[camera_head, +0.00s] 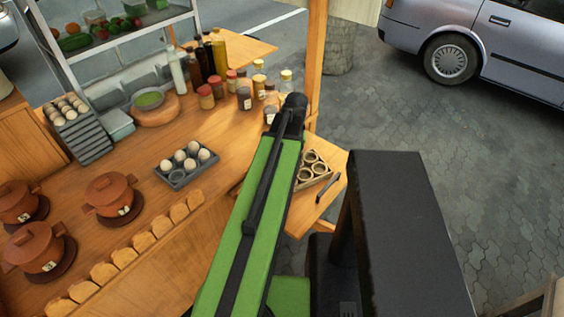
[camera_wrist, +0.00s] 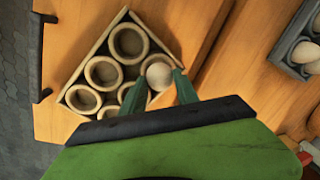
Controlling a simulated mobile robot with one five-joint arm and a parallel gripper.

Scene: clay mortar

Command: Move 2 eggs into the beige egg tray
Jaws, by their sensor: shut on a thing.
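My gripper (camera_wrist: 160,78) is shut on a pale egg (camera_wrist: 158,71), with one green finger on each side of it. In the wrist view the egg is at the right side of the beige egg tray (camera_wrist: 78,66), which has several round cups. The cups I can see look empty; my fingers hide part of the tray. I cannot tell whether the egg is in a cup or above it. In the head view the beige tray (camera_head: 325,178) is partly behind my arm, and my gripper is hidden. A grey egg tray (camera_head: 177,183) holds several eggs (camera_head: 192,147).
The grey tray also shows at the wrist view's right edge (camera_wrist: 286,68). Clay pots (camera_head: 110,190) and bread slices (camera_head: 125,257) line the counter's left and front. Jars and bottles (camera_head: 219,52) stand behind my arm. A dark handle-like object (camera_head: 328,187) lies beside the beige tray.

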